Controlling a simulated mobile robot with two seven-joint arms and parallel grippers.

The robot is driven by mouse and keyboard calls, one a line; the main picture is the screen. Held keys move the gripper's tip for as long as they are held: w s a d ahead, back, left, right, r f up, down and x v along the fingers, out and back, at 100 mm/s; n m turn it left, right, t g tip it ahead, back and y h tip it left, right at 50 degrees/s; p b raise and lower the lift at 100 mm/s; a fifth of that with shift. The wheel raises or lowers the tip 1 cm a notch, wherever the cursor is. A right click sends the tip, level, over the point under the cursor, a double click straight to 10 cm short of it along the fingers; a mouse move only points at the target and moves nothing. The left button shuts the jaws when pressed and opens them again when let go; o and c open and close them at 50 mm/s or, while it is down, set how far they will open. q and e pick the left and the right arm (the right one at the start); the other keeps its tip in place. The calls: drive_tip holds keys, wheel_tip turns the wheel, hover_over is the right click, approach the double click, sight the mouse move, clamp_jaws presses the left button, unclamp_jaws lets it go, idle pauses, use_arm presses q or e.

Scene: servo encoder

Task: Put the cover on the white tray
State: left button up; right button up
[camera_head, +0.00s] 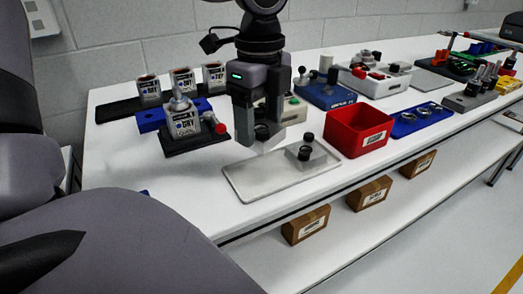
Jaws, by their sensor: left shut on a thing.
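The white tray (245,184) lies flat near the front edge of the table. A pale block with black round parts (305,153) stands at its right end. My left gripper (261,138) points down above the tray's back left part, left of that block. It is shut on a small dark round-topped piece (262,131), probably the cover, with a pale part below it. The fingers hide much of this piece, and I cannot tell whether it touches the tray. My right gripper is not in view.
A red bin (358,142) stands right of the tray, with a blue tray (418,121) beyond it. A black fixture with a labelled part and red knob (220,128) is on the left. Small machines (328,93) stand behind. Brown boxes (306,224) sit on the lower shelf.

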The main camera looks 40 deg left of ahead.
sight(261, 176)
use_arm(q)
wheel_tip(261, 176, down, 8)
drive_tip(key=shift+f, duration=0.1)
idle(0.4)
drive_tip(key=shift+b, duration=0.3)
drive_tip(key=shift+f, duration=0.15)
drive_tip(key=o, duration=1.3)
wheel_tip(261, 176, up, 12)
drive_tip(key=shift+r+p, duration=0.2)
drive_tip(key=shift+p, duration=0.4)
